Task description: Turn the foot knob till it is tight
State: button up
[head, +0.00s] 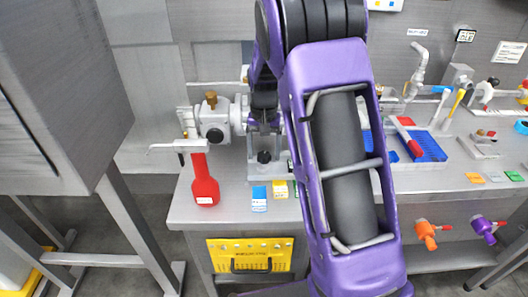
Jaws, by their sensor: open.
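A small black knob (264,157) sits low on a grey metal foot plate (253,171) near the bench's left front; I take it for the foot knob. A grey metal machine body (218,120) with a brass fitting stands just left of and behind it. My purple arm comes down across the middle of the view. My gripper (264,132) points down just above the black knob, partly hidden against the machine. Its jaws are open. A narrow gap seems to show between the gripper and the knob, but contact cannot be told.
A red bottle-shaped thing (203,182) stands at the bench's left edge. A blue tray (426,146) is to the right of my arm. A grey cabinet (62,85) rises at left.

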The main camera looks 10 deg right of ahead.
aim_at(264, 154)
jog(key=shift+c, duration=0.2)
grip_shut()
jog(key=shift+n+p, duration=0.35)
jog(key=shift+n, duration=0.85)
jog(key=shift+o, duration=0.2)
grip_release()
notch_tip(264, 154, up, 18)
jog(key=p, duration=0.2)
jog(key=shift+f+p, duration=0.25)
jog(key=shift+p, duration=0.1)
